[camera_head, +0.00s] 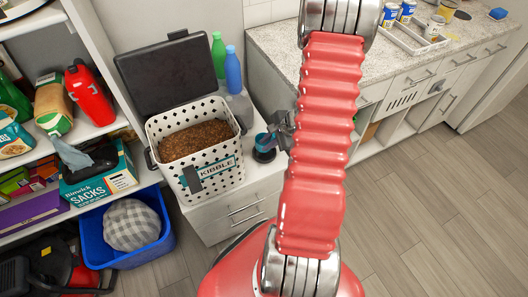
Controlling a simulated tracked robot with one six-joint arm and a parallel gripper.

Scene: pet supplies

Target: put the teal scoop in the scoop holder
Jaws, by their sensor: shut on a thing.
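My gripper (274,133) is at the right edge of the white cabinet top, partly hidden behind my red arm. It is shut on the teal scoop (265,141), of which only a small blue-teal part shows. The scoop is at the mouth of a dark round cup (263,156), which looks like the scoop holder, standing right of the kibble bin. I cannot tell whether the scoop is inside the cup or just above it.
The open white kibble bin (216,185) stands left of the cup, its dark lid (165,75) raised. A green bottle (218,55) and a blue bottle (233,70) stand behind. A blue tub (95,252) is on the floor. A grey counter (400,65) is at right.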

